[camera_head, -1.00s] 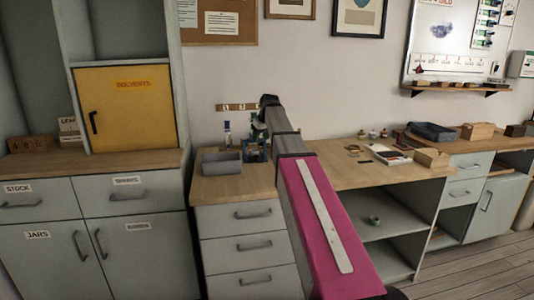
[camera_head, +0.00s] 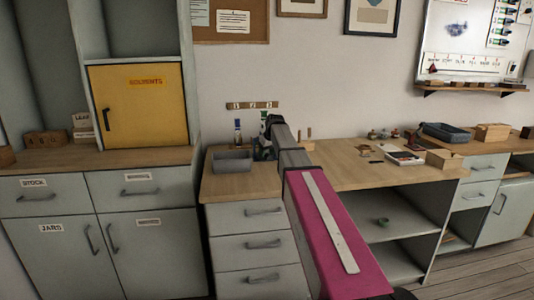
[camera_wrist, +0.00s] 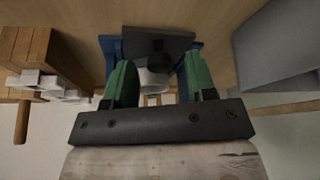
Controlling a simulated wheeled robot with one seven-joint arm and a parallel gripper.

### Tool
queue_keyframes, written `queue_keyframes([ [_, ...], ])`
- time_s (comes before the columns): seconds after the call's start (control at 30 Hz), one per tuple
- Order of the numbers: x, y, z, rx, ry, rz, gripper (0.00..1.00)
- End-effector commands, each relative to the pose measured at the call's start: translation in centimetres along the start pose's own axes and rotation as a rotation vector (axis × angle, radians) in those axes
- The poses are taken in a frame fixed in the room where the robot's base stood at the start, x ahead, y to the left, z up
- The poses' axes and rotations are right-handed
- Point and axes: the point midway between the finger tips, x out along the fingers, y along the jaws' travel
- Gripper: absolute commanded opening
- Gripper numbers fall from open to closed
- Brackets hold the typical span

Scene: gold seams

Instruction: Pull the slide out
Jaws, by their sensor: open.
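In the wrist view, a dark grey plate with a round black knob (camera_wrist: 157,52), which looks like the slide (camera_wrist: 135,43), sits between blue uprights (camera_wrist: 109,47) on the wooden counter. A pale, round part shows just below the knob. My gripper (camera_wrist: 152,92) has its two green fingers apart, one on each side of the pale part, with the knob just beyond the fingertips. I cannot tell whether either finger touches anything. In the head view, my gripper (camera_head: 264,150) is over the counter near the wall, and my arm hides most of the blue fixture.
A grey bin (camera_head: 233,160) stands left of my gripper in the head view. A wooden rack (camera_wrist: 25,55) with pegs stands on its other side. Drawers (camera_head: 245,216) lie below. The counter to the right has clear room before a carton (camera_head: 444,160) and small items.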

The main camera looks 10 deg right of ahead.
Motion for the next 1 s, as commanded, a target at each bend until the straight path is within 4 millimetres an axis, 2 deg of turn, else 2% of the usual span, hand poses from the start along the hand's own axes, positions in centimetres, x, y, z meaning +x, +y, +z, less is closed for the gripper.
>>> queue_keyframes([
  [0.07, 0.0, 0.0, 0.0, 0.0, 0.0, 0.0, 0.51],
  [0.1, 0.0, 0.0, 0.0, 0.0, 0.0, 0.0, 0.48],
  [0.23, 0.0, 0.0, 0.0, 0.0, 0.0, 0.0, 0.06],
  [0.27, 0.0, 0.0, 0.0, 0.0, 0.0, 0.0, 0.0],
  [0.43, -0.1, -0.1, 0.2, 0.0, 0.0, 0.0, 0.0],
  [0.53, -0.5, -0.5, 1.1, 0.0, 0.0, 0.0, 0.0],
  [0.9, -3.4, -3.6, 8.0, 0.001, 0.0, -0.001, 0.0],
  [1.0, -3.7, -3.9, 8.6, 0.001, 0.0, -0.001, 0.0],
])
